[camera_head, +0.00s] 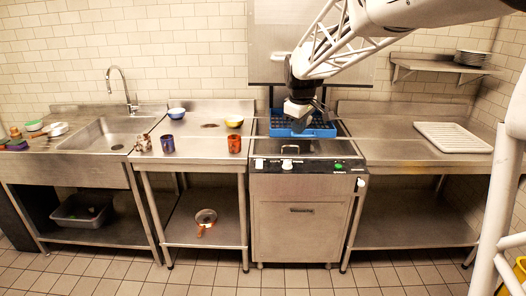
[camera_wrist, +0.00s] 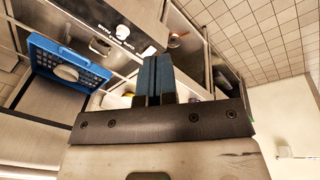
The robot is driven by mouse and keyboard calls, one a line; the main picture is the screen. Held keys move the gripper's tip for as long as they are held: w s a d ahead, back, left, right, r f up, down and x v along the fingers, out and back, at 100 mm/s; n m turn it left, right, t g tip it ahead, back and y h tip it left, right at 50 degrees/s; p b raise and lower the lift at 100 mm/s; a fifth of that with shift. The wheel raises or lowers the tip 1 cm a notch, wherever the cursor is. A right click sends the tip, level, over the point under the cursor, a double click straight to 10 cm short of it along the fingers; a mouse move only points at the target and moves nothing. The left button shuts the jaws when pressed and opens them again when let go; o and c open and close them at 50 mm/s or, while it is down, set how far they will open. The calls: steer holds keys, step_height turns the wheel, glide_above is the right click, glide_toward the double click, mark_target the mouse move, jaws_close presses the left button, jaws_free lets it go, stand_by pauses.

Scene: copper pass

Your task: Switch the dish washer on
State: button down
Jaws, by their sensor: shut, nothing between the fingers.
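The dishwasher (camera_head: 300,218) is a steel unit in the middle, with a dark control panel (camera_head: 313,167) along its front top edge. The panel has white controls at the left and centre and a green button (camera_head: 338,167) at the right. A white knob (camera_wrist: 122,32) on the panel also shows in the wrist view. The steel hood (camera_head: 275,45) is raised above a blue rack (camera_head: 318,130). My gripper (camera_head: 298,124) is over the rack, behind the panel and apart from it. In the wrist view its dark fingers (camera_wrist: 155,78) are shut and empty.
A white item (camera_wrist: 66,73) lies in the blue rack. Left of the dishwasher, a counter holds an orange cup (camera_head: 234,144), a blue cup (camera_head: 167,144) and bowls; the sink (camera_head: 100,135) is beyond. A white tray (camera_head: 452,138) lies on the right counter, otherwise clear. The floor in front is free.

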steer(key=w+a+f+n, duration=0.2)
steer(key=w+a+f, duration=0.1)
steer(key=w, duration=0.4)
steer(key=w+a+f+n, duration=0.2)
steer(key=w+a+f, duration=0.1)
steer(key=w, duration=0.5)
steer(key=n, duration=0.3)
glide_above(260, 160)
steer(key=s, duration=0.3)
steer(key=s+x, duration=0.2)
steer(key=x, duration=0.6)
steer(key=shift+f, duration=0.15)
steer(key=x, duration=1.3)
steer(key=shift+f, duration=0.4)
steer(key=shift+f, duration=0.15)
